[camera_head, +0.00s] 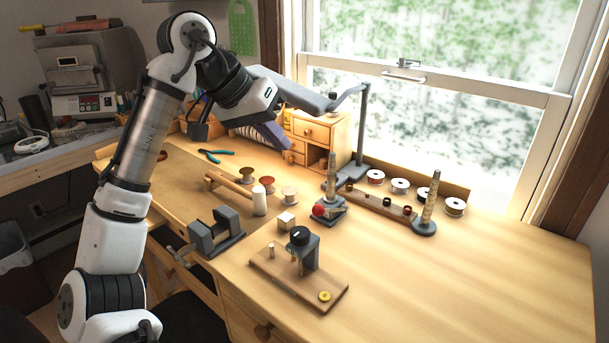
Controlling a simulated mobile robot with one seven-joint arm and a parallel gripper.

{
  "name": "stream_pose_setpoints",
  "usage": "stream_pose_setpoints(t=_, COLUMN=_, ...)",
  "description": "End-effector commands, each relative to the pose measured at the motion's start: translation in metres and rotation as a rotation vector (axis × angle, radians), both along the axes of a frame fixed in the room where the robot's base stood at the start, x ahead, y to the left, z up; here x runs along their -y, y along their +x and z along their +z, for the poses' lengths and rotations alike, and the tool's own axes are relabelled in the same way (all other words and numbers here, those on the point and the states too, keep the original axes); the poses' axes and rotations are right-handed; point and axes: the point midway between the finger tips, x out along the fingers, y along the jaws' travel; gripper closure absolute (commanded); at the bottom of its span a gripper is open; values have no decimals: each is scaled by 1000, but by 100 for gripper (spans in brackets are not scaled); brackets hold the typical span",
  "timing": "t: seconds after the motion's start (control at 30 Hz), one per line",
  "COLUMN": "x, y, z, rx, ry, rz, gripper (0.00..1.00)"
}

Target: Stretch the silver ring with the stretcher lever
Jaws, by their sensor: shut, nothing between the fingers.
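The stretcher (332,182) stands upright on a dark base near the middle of the bench, with a tapered, stepped post. Its lever ends in a red ball knob (318,211), low at the front left of the base. I cannot make out the silver ring; it is too small to tell or hidden. My arm rises on the left and bends over at the top. My gripper (198,131) hangs dark and small over the back left of the bench, shut and empty, well above and left of the stretcher. Its fingertips are hard to see.
A second stepped post (431,200) stands to the right. A lamp (292,91) overhangs the back. Spools and pliers lie left. The right bench is clear.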

Motion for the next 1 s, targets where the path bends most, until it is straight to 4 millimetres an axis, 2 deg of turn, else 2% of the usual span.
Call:
stream_pose_setpoints(t=0.17, x=9, y=4, z=-15, rx=-6, ry=1, rz=-6, gripper=100)
stream_pose_setpoints(t=0.57, x=52, y=27, z=-81, rx=-5, ry=1, rz=-4, gripper=100)
stream_pose_setpoints(t=0.8, x=56, y=14, z=-110, rx=-4, ry=1, rz=-2, gripper=100)
stream_pose_setpoints(t=1.0, x=58, y=11, z=-117, rx=-2, ry=0, rz=-3, gripper=100)
